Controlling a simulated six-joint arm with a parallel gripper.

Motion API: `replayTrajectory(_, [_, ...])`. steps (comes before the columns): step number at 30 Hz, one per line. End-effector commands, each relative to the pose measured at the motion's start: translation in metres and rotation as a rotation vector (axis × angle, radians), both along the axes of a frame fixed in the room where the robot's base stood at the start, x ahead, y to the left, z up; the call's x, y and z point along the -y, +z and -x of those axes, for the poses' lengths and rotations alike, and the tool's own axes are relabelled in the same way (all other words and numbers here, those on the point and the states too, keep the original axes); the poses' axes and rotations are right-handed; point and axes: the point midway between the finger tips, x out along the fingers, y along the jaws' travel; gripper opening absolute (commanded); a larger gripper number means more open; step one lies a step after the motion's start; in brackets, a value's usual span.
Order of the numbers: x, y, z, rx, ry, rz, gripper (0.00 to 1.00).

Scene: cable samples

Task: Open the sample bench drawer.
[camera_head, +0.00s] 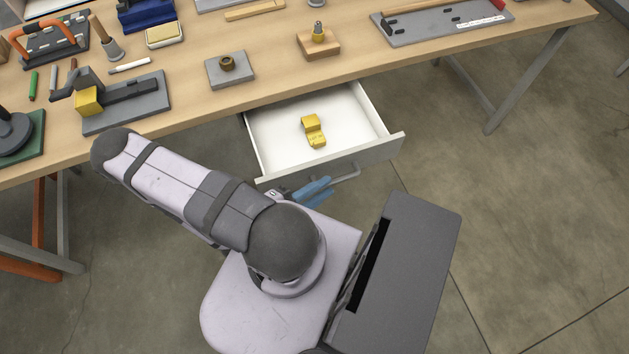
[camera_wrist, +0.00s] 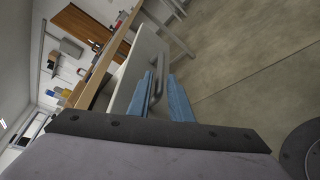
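The sample bench drawer (camera_head: 280,168) is pulled well out from under the bench, showing its white inside. Its grey bar handle (camera_head: 347,174) is on the front panel. A yellow object (camera_head: 313,130) lies inside the drawer. My gripper (camera_head: 318,188) is at the left part of the handle, with blue fingers. In the wrist view the fingers of my gripper (camera_wrist: 159,92) stand apart, one on each side of the handle (camera_wrist: 160,68), with visible gaps beside the bar. The drawer front (camera_wrist: 137,66) faces the gripper there. My arm hides part of the floor and bench edge.
The wooden bench top (camera_head: 290,75) carries several fixtures, including a grey plate with a brown ring (camera_head: 228,65), a wooden block (camera_head: 318,43) and a clamp with a yellow block (camera_head: 88,101). A metal bench leg (camera_head: 528,80) stands at right. Floor right of the drawer is clear.

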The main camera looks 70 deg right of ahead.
Motion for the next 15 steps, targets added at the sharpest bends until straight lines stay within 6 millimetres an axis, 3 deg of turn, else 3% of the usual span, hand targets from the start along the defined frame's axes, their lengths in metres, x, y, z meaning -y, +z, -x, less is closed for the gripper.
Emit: replayTrajectory(15, [-0.020,0.005,-0.010,0.000,-0.001,0.001,0.18])
